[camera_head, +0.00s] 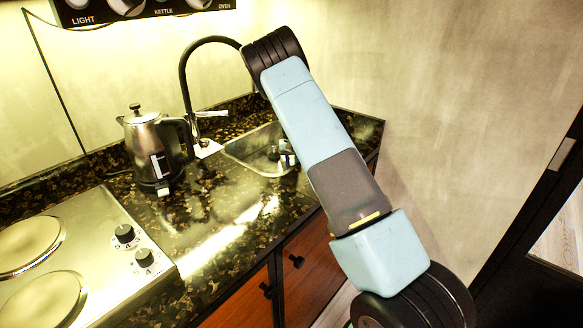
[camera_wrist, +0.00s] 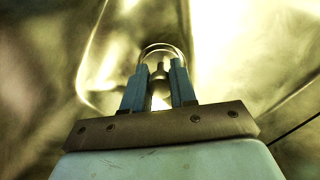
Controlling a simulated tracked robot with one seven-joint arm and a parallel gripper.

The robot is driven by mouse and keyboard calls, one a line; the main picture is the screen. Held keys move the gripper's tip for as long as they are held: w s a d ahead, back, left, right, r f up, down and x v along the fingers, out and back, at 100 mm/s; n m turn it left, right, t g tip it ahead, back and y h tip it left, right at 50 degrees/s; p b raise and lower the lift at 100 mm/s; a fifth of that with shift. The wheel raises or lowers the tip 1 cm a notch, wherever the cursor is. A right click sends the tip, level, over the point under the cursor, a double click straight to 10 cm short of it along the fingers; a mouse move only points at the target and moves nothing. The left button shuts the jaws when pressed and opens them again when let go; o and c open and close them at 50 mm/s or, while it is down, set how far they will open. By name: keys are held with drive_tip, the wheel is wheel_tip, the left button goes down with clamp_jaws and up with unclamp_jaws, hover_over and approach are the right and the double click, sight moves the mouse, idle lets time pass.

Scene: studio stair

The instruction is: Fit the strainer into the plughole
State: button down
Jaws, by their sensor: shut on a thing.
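The strainer (camera_wrist: 159,74) shows in the wrist view as a small metal knob between my fingers, with a bright curved rim beyond the fingertips. My gripper (camera_wrist: 159,67), with its two blue fingers, is shut on the knob. In the head view my gripper (camera_head: 286,156) is down inside the steel sink (camera_head: 244,149), at its right side, partly hidden by my arm. The plughole cannot be made out in either view, so I cannot tell whether the strainer sits in it or above it.
A black tap (camera_head: 184,85) arches over the back of the sink. A steel kettle (camera_head: 152,150) stands to its left, and a hob (camera_head: 75,265) lies at the front left. The dark speckled counter (camera_head: 205,215) is clear before the sink. A wall (camera_head: 440,120) stands at right.

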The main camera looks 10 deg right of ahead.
drive_tip(key=shift+f, duration=0.2)
drive_tip(key=c, duration=0.9)
unclamp_jaws()
